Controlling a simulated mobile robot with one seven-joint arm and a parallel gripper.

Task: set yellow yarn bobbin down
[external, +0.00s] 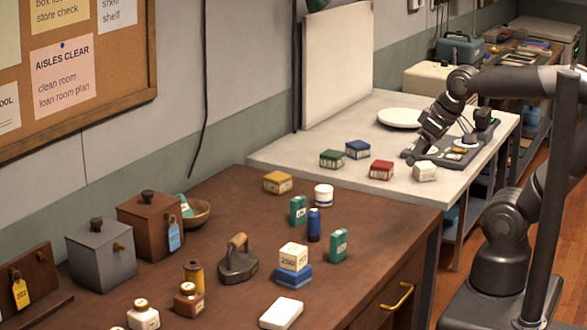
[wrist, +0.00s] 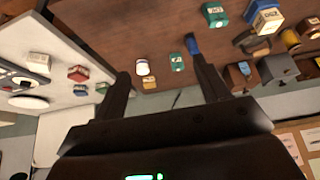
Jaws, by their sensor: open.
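The yellow yarn bobbin (external: 194,275) stands upright on the brown table, between the brown-glass bottle and the dark flat iron. In the wrist view it shows at the right edge (wrist: 290,39). My gripper (external: 408,158) is over the pale table, well away from the bobbin. In the wrist view its two fingers (wrist: 160,80) are spread apart with nothing held between them. The blue bottle (wrist: 192,44) appears by the tip of one finger there, but it stands on the brown table (external: 250,210), far from the gripper.
Green, blue, red and white boxes (external: 382,170) sit on the pale table near my gripper. A white plate (external: 402,117) and a scale (external: 462,150) are behind. The brown table holds several bottles, boxes, canisters (external: 100,253) and a flat iron (external: 238,264).

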